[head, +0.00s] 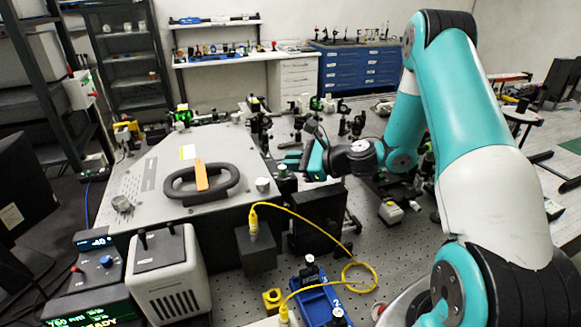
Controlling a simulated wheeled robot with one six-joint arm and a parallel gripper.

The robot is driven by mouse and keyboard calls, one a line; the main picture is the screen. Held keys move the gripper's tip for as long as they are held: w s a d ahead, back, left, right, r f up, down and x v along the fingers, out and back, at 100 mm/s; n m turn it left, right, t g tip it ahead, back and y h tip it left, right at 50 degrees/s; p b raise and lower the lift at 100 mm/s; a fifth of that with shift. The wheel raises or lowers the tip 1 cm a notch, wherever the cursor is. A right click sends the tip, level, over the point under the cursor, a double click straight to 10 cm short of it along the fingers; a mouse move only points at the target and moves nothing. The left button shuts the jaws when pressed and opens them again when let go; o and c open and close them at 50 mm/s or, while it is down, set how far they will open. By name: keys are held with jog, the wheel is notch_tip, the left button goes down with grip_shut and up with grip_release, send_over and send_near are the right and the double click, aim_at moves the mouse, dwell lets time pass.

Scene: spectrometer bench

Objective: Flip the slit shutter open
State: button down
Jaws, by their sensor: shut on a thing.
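The spectrometer (128,174) is a large grey metal housing on the left of the bench. My gripper (284,163) reaches in from the right, just beyond the housing's right end. Its teal fingers point left and are shut on a small part there, which I take to be the slit shutter. The fingers and nearby optics hide that part, so I cannot tell its shape or whether it is flipped open. A small silver knob (263,185) stands on the housing's right edge, near the gripper.
A black ring handle (176,190) with an orange tab sits on the housing. Dense optic mounts (345,126) stand behind my gripper. A dark block (316,217), a yellow fibre cable (318,222) and a blue stage (322,303) are in front. Open breadboard (400,246) lies to the right.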

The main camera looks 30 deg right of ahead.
jog(key=c, duration=1.4)
grip_release()
jog(key=shift+s+d, duration=0.1)
jog(key=b+v, duration=0.4)
jog(key=v, duration=1.3)
jog(key=shift+s, duration=0.1)
jog(key=shift+r, duration=0.1)
